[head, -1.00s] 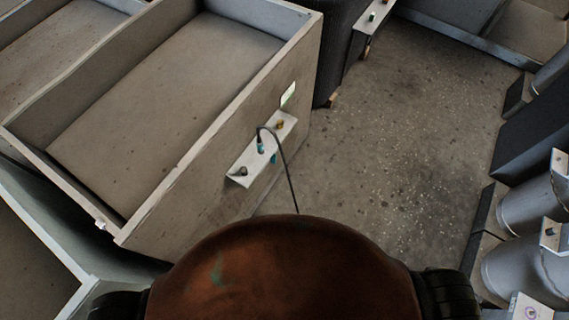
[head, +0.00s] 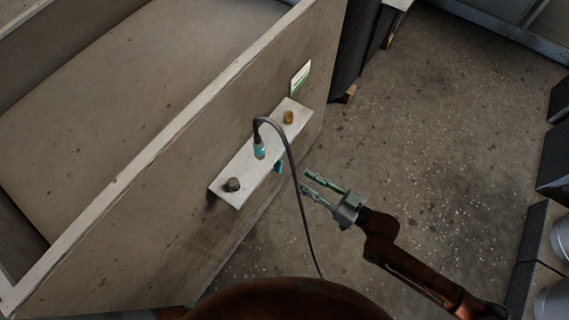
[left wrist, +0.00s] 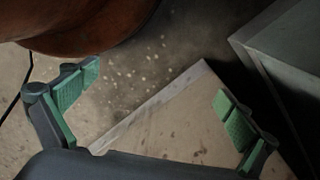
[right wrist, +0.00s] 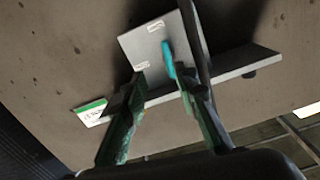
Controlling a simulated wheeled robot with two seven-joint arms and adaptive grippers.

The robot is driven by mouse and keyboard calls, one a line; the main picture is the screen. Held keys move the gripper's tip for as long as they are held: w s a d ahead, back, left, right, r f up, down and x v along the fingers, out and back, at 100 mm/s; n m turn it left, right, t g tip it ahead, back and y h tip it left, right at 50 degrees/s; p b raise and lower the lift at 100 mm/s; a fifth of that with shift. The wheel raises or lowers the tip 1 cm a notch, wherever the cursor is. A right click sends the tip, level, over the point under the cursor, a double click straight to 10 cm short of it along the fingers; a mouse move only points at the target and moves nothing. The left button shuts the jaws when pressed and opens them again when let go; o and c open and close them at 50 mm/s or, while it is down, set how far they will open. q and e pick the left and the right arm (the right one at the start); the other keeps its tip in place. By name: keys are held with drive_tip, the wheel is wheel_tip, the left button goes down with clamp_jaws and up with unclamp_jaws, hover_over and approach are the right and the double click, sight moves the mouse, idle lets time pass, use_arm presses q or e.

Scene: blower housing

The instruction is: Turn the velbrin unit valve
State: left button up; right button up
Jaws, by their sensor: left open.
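A teal valve handle (head: 279,166) hangs at the front edge of a white panel (head: 238,178) on the grey housing wall. In the right wrist view the teal handle (right wrist: 168,58) lies just beyond my fingertips, nearer the right finger. My right gripper (head: 307,181) is open and empty, a little right of the handle, with its fingers toward the panel; it also shows in the right wrist view (right wrist: 161,84). My left gripper (left wrist: 158,105) is open and empty over the floor and a pale edge. It is out of the head view.
The panel also carries a dark knob (head: 232,185), a teal connector (head: 259,150) with a black cable (head: 301,200), and an amber knob (head: 288,117). The cable passes between the handle and my right gripper in the head view. Open floor (head: 430,130) lies to the right.

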sight(278, 166)
use_arm(q)
drive_tip(key=shift+d+r+b, duration=0.1)
drive_tip(key=shift+r+b, duration=0.5)
drive_tip(key=shift+r, duration=1.65)
use_arm(e)
drive_tip(key=x, duration=0.8)
drive_tip(key=shift+s+a+r, duration=0.3)
drive_tip(key=shift+s+r, duration=0.1)
drive_tip(key=shift+c, duration=0.4)
use_arm(q)
drive_tip(key=shift+s+f, duration=0.1)
use_arm(e)
clamp_jaws()
